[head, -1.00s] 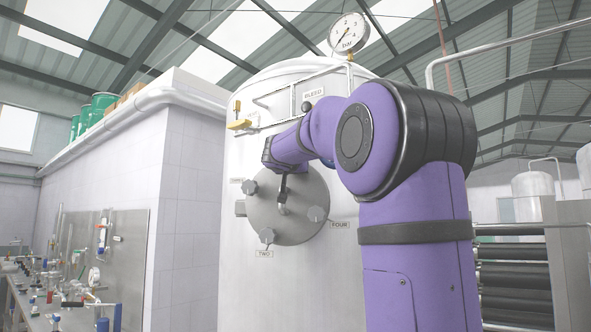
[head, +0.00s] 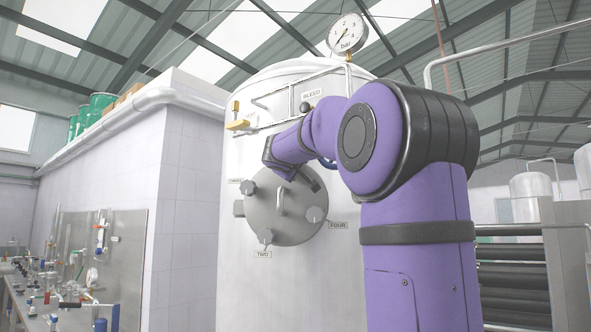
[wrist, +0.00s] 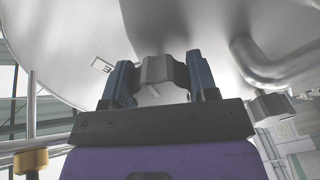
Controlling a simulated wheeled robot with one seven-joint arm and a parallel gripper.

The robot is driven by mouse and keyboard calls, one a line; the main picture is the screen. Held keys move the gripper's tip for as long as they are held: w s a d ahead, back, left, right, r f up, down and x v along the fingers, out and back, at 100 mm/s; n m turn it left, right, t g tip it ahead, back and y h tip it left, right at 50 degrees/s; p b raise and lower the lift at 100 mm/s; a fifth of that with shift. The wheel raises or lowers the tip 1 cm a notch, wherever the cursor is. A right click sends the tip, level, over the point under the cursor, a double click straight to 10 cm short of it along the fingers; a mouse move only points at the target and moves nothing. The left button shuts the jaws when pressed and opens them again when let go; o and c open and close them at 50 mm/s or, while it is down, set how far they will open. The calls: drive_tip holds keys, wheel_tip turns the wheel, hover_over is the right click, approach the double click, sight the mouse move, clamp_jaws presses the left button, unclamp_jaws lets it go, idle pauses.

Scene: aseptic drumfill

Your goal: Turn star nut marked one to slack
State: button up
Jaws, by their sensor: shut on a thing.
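In the wrist view a grey lobed star nut (wrist: 163,70) sits on the round hatch, between the two blue fingers of my gripper (wrist: 161,78). My gripper is shut on it. A small white label (wrist: 102,65) shows beside it, turned and only partly readable, so I cannot confirm the mark. In the head view my gripper (head: 293,172) is at the upper part of the grey hatch (head: 264,215), and my arm hides this nut.
The other nuts are at the upper left (head: 249,187), by label TWO (head: 265,237) and by label FOUR (head: 315,214). A bent handle (head: 281,202) stands out from the hatch middle. It shows close on the right in the wrist view (wrist: 275,70).

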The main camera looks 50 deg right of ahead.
drive_tip(key=n, duration=0.5)
drive_tip(key=shift+r+n, duration=0.1)
drive_tip(key=shift+n, duration=0.2)
drive_tip(key=n, duration=0.5)
drive_tip(key=shift+r, duration=0.15)
drive_tip(key=n, duration=0.6)
drive_tip(key=shift+r, duration=0.1)
drive_tip(key=n, duration=0.5)
drive_tip(key=shift+w+a, duration=0.1)
drive_tip(key=shift+w, duration=0.1)
drive_tip(key=shift+n, duration=0.4)
drive_tip(key=o, duration=0.9)
drive_tip(key=shift+r, duration=0.1)
drive_tip(key=shift+s+a, duration=0.1)
